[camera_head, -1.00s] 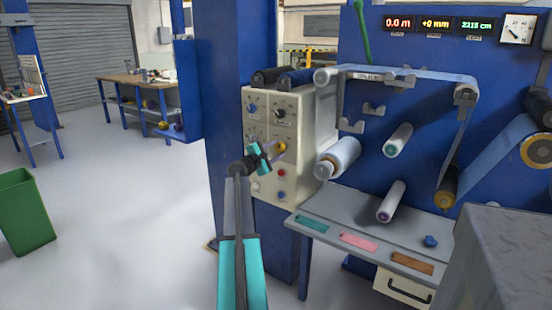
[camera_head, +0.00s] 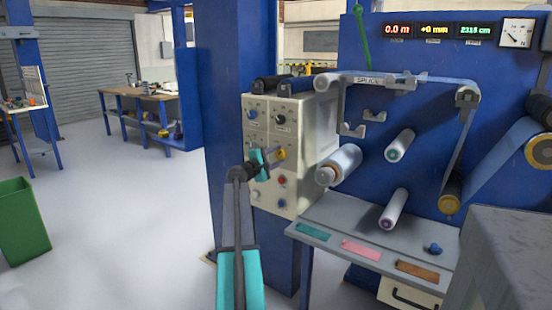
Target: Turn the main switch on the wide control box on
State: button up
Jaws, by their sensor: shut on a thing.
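The wide control box (camera_head: 311,150) is cream coloured and stands against the blue column, with several knobs and buttons on its front. A yellow switch (camera_head: 282,154) shows on that front, right at the tip of my gripper (camera_head: 275,154). My gripper is shut on this switch. The gripper partly hides the switch, and I cannot tell which way it is turned. A red button (camera_head: 282,180) and a blue button (camera_head: 282,203) sit below it. A blue knob (camera_head: 253,115) and a dark knob (camera_head: 280,120) sit above.
Film rollers (camera_head: 338,165) stick out from the blue panel right of the box. A grey shelf (camera_head: 325,214) lies below them. A grey block (camera_head: 505,260) fills the lower right. A green bin (camera_head: 22,220) stands at far left. The floor between is clear.

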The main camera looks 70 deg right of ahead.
jog(key=o, duration=1)
jog(key=shift+w+d+r, duration=0.1)
jog(key=shift+r, duration=0.05)
jog(key=shift+o, duration=0.2)
jog(key=shift+a, duration=0.2)
jog(key=v, duration=1.3)
jog(key=shift+a+p, duration=0.25)
jog(key=shift+p, duration=0.2)
jog(key=shift+w, duration=0.1)
